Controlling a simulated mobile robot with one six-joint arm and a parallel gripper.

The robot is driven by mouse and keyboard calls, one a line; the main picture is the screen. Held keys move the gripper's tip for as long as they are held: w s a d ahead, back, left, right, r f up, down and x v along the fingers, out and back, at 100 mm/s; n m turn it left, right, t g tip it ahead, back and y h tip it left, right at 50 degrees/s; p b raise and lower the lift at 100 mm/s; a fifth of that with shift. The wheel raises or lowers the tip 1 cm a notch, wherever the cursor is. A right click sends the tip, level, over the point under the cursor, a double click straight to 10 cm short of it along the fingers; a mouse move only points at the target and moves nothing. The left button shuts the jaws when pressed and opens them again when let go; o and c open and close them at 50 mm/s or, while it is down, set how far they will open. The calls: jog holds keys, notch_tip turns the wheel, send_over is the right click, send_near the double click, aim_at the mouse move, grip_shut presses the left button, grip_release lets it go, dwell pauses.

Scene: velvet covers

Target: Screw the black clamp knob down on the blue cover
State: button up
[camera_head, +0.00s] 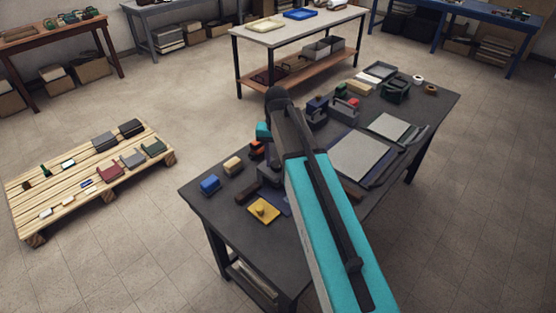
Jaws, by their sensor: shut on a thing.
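My teal and black arm crosses the dark workbench (228,206) from the bottom right, with its black joint at the top near the bench's middle. My gripper is not seen; the arm hides the part of the bench behind it. A small blue block-like piece (209,184) lies at the bench's left end; I cannot tell whether it is the blue cover.
A yellow plate with a round knob (263,209) and a tan block (233,163) lie left of my arm. Grey flat panels (361,156) fill the bench's right side. A wooden pallet (60,202) with small items is at left; the floor between is clear.

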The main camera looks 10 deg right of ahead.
jog(key=m, duration=0.7)
jog(key=shift+m, duration=0.3)
jog(key=m, duration=0.4)
jog(key=shift+a, duration=0.1)
jog(key=m, duration=0.3)
jog(key=shift+w+r+m, duration=0.1)
jog(key=shift+m, duration=0.3)
jog(key=m, duration=0.6)
jog(key=shift+m, duration=0.4)
jog(key=m, duration=0.6)
jog(key=shift+m, duration=0.4)
